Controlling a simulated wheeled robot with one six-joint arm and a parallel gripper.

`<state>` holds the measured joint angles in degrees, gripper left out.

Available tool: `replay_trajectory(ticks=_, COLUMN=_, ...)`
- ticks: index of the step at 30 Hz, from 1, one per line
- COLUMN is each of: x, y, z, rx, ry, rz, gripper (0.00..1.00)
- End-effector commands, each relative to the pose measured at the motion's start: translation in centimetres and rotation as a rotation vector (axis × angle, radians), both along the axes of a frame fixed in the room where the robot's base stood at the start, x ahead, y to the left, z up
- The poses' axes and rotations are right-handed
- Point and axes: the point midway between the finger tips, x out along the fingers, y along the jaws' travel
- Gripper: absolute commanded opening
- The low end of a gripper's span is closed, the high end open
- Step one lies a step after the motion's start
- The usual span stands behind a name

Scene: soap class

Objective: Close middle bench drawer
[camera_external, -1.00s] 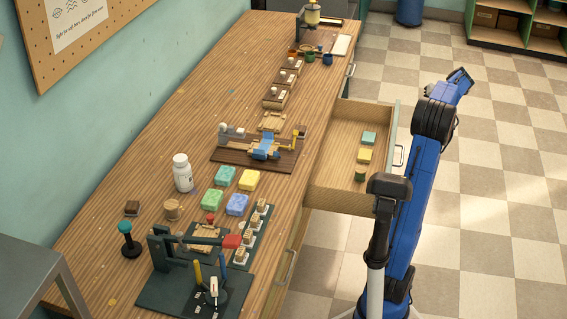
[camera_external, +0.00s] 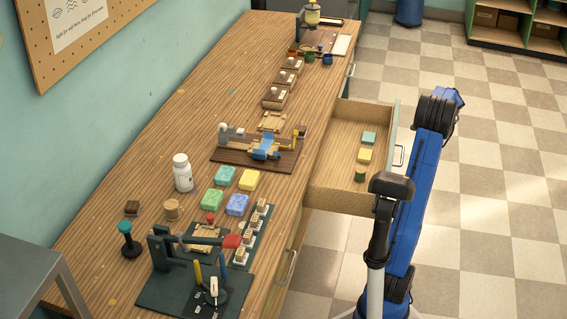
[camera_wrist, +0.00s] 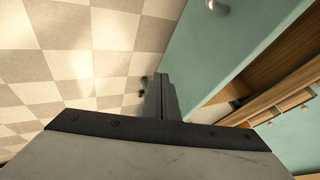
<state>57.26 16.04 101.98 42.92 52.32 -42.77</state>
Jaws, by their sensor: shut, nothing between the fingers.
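The middle bench drawer (camera_external: 343,200) stands pulled out from the bench's right side in the external view. Its teal front faces right and carries a metal handle (camera_external: 399,156). Inside lie a teal block (camera_external: 369,138), a yellow block (camera_external: 365,155) and a green round item (camera_external: 360,174). In the wrist view my gripper (camera_wrist: 161,82) is shut and empty, beside a teal drawer front (camera_wrist: 215,45) with a metal handle (camera_wrist: 217,7). I cannot tell whether they touch. In the external view my arm hides the gripper.
The wooden bench (camera_external: 185,125) holds soap blocks, a white bottle (camera_external: 182,172) and press fixtures. A lower-front drawer handle (camera_external: 287,267) shows on the bench side. The checkered floor (camera_external: 480,200) to the right is clear. Shelves (camera_external: 515,25) stand at the back right.

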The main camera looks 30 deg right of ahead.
Motion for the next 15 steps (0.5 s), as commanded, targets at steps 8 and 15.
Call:
replay_trajectory(ticks=8, x=3.0, y=1.4, z=-2.3, rx=-0.001, ry=-0.001, rz=0.003, gripper=0.00)
replay_trajectory(ticks=15, x=4.4, y=2.8, z=-2.3, rx=-0.001, ry=0.000, rz=0.001, gripper=0.00)
